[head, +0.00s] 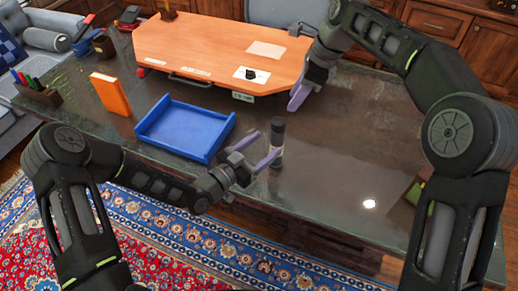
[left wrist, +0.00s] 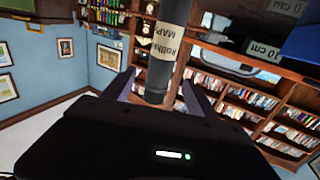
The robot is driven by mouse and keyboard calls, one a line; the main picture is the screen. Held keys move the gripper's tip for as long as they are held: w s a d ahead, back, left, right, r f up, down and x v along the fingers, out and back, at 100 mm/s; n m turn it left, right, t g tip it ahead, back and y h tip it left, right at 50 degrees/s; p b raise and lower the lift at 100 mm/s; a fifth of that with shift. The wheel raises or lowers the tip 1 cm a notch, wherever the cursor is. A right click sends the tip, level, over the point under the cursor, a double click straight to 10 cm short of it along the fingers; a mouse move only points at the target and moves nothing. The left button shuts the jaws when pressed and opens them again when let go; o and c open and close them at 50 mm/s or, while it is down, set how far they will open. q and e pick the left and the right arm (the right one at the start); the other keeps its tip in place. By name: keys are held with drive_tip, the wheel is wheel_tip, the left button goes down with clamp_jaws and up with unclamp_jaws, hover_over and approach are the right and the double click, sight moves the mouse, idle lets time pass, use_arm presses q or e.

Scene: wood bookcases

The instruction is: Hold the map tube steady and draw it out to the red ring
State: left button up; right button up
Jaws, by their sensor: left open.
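The map tube (head: 277,142) is a dark cylinder with a paler lower band, standing upright on the desk in the head view. In the left wrist view the tube (left wrist: 167,50) carries a pale label with "MAPS" on it. My left gripper (head: 258,152) is open just left of the tube, its purple fingers pointing at it. In the left wrist view the tube lies between the two fingers, with gaps on both sides. My right gripper (head: 305,92) is above the desk beside the wooden board, its finger gap unclear. I see no red ring on the tube.
A blue tray (head: 184,130) lies left of the tube. An orange book (head: 111,94) and a pen holder (head: 38,92) stand farther left. The wooden board (head: 215,50) with a black knob fills the back.

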sight(272, 140)
use_arm(q)
drive_tip(key=x, duration=0.6)
drive_tip(key=shift+w+d, duration=0.1)
drive_tip(key=shift+c, duration=0.6)
